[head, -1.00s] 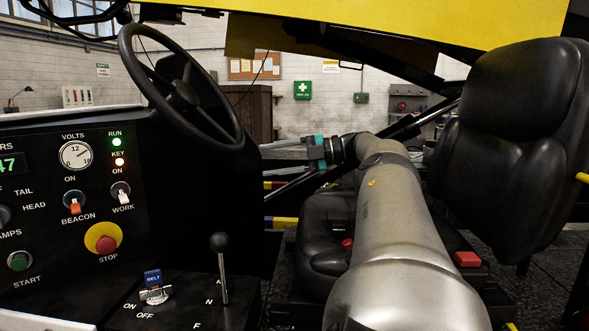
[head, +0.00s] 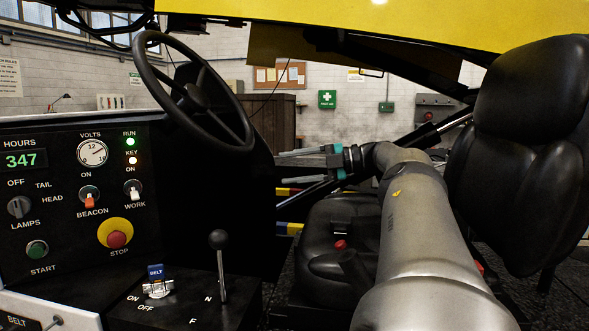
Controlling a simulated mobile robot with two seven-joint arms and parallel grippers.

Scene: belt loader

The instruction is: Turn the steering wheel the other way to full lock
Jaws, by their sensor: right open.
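The black steering wheel (head: 189,92) stands tilted on its column at the upper left, with its rim and spokes in clear view. Its turn angle cannot be read for sure. My right gripper (head: 285,155) is open and empty, to the right of the wheel's lower rim and apart from it. Its fingers point left toward the steering column. My right arm comes in from the lower right, over the seat. My left gripper is not in view.
The dash panel (head: 60,225) with a red stop button (head: 117,239) is at the left. The black seat (head: 535,150) is at the right. A yellow panel (head: 400,18) hangs overhead.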

